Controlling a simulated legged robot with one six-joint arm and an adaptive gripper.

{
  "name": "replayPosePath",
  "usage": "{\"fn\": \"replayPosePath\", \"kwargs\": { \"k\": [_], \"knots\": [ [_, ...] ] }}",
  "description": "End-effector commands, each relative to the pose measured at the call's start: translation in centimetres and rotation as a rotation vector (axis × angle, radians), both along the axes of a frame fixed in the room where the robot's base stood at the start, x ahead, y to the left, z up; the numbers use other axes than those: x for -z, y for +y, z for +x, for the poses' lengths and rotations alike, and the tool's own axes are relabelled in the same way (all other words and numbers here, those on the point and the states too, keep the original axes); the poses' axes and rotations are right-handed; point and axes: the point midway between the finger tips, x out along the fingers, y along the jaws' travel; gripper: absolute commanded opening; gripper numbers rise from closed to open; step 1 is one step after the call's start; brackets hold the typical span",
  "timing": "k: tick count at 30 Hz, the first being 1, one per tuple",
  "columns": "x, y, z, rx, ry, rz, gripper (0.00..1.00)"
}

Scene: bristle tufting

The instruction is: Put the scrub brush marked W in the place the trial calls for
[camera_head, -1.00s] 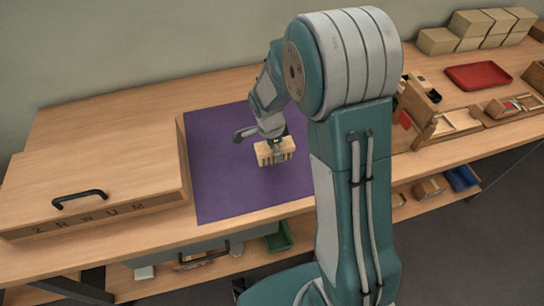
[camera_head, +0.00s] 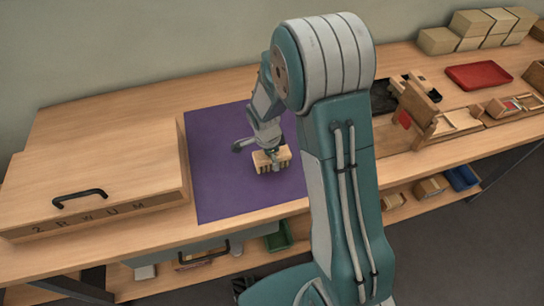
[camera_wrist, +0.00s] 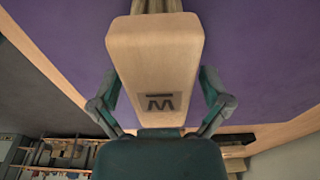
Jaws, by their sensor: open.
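My gripper (camera_head: 274,150) is directly over the brush. In the wrist view my gripper's fingers (camera_wrist: 160,88) stand open, one on each side of the block. Whether the brush rests flat on the mat is hard to tell.
A wooden case (camera_head: 95,175) with a black handle, its front lettered 2 R W U M, stands left of the mat. On the right are a wooden fixture (camera_head: 418,110), a red tray (camera_head: 478,76) and stacked blocks (camera_head: 470,28). The mat around the brush is clear.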

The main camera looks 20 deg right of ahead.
Motion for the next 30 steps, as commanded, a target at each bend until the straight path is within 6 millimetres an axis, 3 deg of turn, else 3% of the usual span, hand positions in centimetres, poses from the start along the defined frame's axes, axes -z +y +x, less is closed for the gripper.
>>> {"fn": "replayPosePath", "kwargs": {
  "k": [8,21,30],
  "knots": [
    [-0.6,0.0,0.0,0.0,-0.002,0.0,0.98],
    [-9.1,1.1,0.1,-0.001,-0.006,0.001,0.98],
    [-12.1,1.4,0.0,-0.003,-0.002,0.0,0.98]
  ]
}}
